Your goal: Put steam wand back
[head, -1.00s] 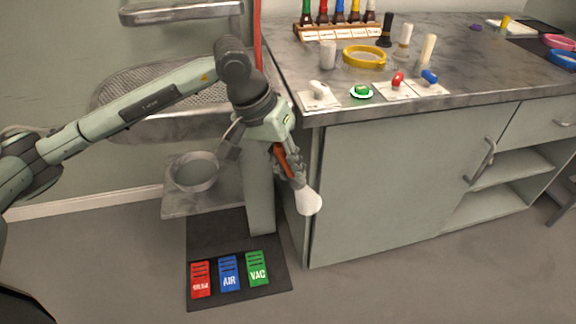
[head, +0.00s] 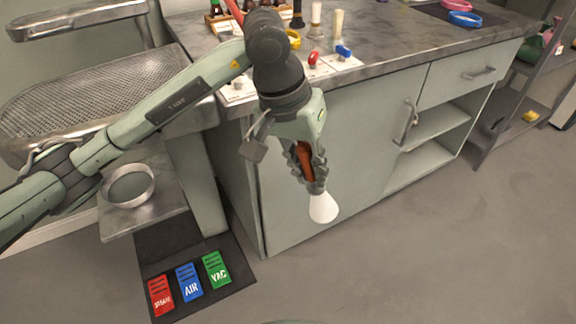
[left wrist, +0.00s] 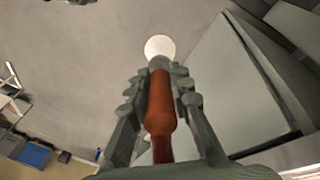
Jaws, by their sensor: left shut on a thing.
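The steam wand (head: 322,208) has a reddish-brown handle and a pale, white head. My left gripper (head: 312,180) is shut on its handle and holds it in the air in front of the counter cabinet, head pointing down. In the left wrist view the brown handle of the steam wand (left wrist: 160,105) lies between the two fingers of my left gripper (left wrist: 157,95), with the white head beyond the fingertips. A red hose (head: 235,10) shows at the top, partly behind my arm. The wand's holder cannot be made out. My right gripper is not in view.
A grey counter (head: 390,40) holds yellow rings, bottles and small red and blue knobs. A perforated metal board (head: 90,90) stands at left, above a round metal bowl (head: 128,186). Red, blue and green pedals (head: 190,283) lie on a dark mat. Floor at right is clear.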

